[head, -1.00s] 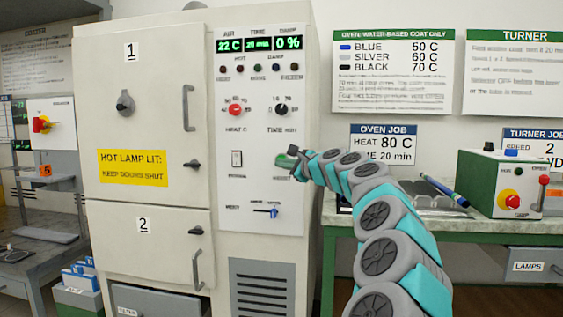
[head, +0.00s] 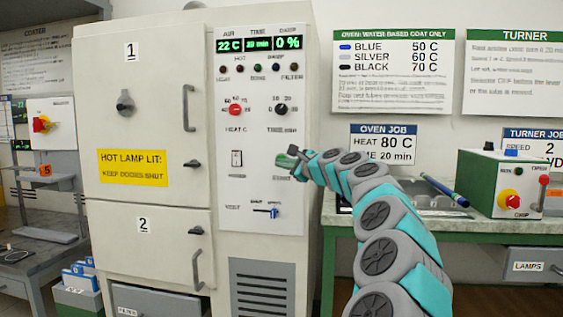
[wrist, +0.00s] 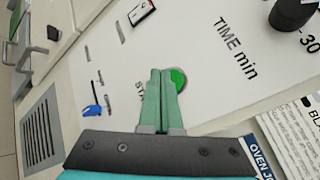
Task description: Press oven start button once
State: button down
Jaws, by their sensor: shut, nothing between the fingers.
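The oven (head: 262,190) stands left of centre with its control panel facing me. The green start button (wrist: 178,78) shows in the wrist view just beyond my fingertips, partly covered by them. In the head view my gripper hides most of the button. My gripper (head: 287,158) is shut and empty, held at the panel below the time knob (head: 282,109). In the wrist view its two green fingers (wrist: 161,75) lie together, with the tips at the button's left edge. I cannot tell whether they touch it. The display reads 22 C, 20 min and 0 %.
A power rocker switch (head: 237,158) and a blue vent lever (head: 272,212) are near my gripper on the panel. The oven doors, 1 (head: 150,60) and 2 (head: 160,250), are shut. A green bench (head: 440,228) with a turner box stands right.

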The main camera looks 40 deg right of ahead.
jog(key=shift+w+d+r, duration=0.1)
dwell(0.5)
jog(key=shift+w+d+p, duration=0.2)
jog(key=shift+d+p, duration=0.05)
jog(key=shift+p, duration=0.3)
jog(key=shift+w+d+p, duration=0.2)
jog(key=shift+d+p, duration=0.05)
jog(key=shift+p, duration=0.05)
dwell(0.5)
jog(key=shift+s+a, duration=0.5)
jog(key=shift+a, duration=0.1)
dwell(0.4)
jog(key=shift+s+a+p, duration=0.15)
jog(key=shift+s+a, duration=0.65)
jog(key=shift+a, duration=0.2)
jog(key=shift+s+a+p, duration=0.15)
jog(key=shift+s+a, duration=0.65)
jog(key=shift+a, duration=0.15)
